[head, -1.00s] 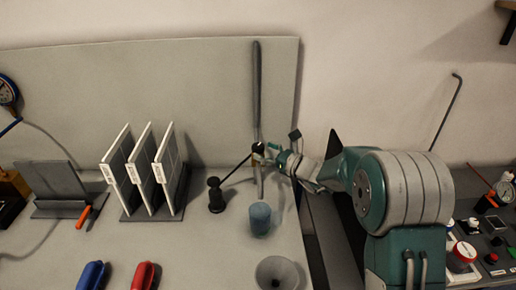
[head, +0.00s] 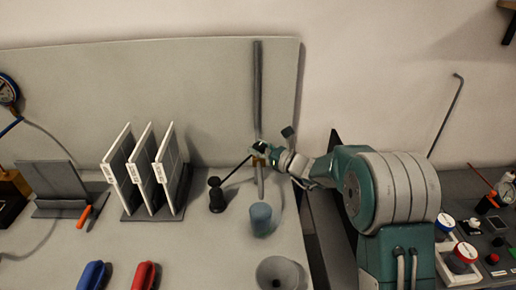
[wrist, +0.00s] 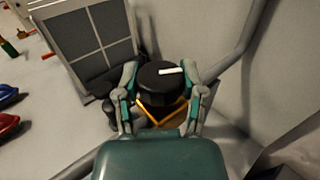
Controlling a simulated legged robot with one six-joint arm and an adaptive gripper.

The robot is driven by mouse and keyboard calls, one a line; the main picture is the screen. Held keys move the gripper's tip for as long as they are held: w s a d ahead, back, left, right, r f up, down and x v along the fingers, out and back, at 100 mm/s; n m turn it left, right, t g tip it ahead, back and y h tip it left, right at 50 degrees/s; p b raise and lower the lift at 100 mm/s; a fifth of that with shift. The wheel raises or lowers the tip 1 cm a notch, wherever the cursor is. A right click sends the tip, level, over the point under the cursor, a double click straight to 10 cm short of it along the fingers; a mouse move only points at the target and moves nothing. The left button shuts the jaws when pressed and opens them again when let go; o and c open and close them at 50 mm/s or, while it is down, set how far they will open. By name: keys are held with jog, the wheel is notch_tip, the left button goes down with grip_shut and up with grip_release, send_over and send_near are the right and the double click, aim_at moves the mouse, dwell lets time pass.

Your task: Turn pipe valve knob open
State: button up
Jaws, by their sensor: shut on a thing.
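The valve knob (wrist: 157,82) is a round black knob with a white bar mark on top, seen in the wrist view. The white mark points to the right. A yellow-orange part (wrist: 163,113) shows just below the knob. My gripper (head: 262,151) is at the grey vertical pipe (head: 257,95) in the head view. In the wrist view its two fingers lie on the left and right sides of the knob, shut on it. In the head view the knob is small and mostly hidden by the gripper.
A rack of white-edged panels (head: 143,168) stands left of the pipe. A black upright fitting (head: 216,196), a blue-grey cylinder (head: 261,218) and a grey funnel (head: 277,273) stand nearby. Red (head: 145,276) and blue (head: 91,275) handles lie in front. A control panel (head: 480,250) is at the right.

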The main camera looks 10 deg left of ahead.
jog(key=shift+d+n+g, duration=0.15)
jog(key=shift+n+g, duration=0.15)
jog(key=shift+g, duration=0.1)
jog(key=shift+w+n+g+y, duration=0.1)
jog(key=shift+n+g+y, duration=0.3)
jog(key=shift+n+g, duration=1.25)
jog(key=shift+n+g+y, duration=0.4)
jog(key=shift+n+g, duration=0.55)
jog(key=shift+g, duration=1.4)
jog(key=shift+r+g, duration=0.1)
jog(key=shift+g, duration=0.2)
jog(key=shift+d, duration=0.1)
jog(key=o, duration=1.2)
jog(key=shift+c, duration=0.2)
jog(key=shift+d, duration=0.15)
jog(key=w+d, duration=0.1)
jog(key=d, duration=1)
jog(key=shift+w+d, duration=0.2)
jog(key=shift+d, duration=0.1)
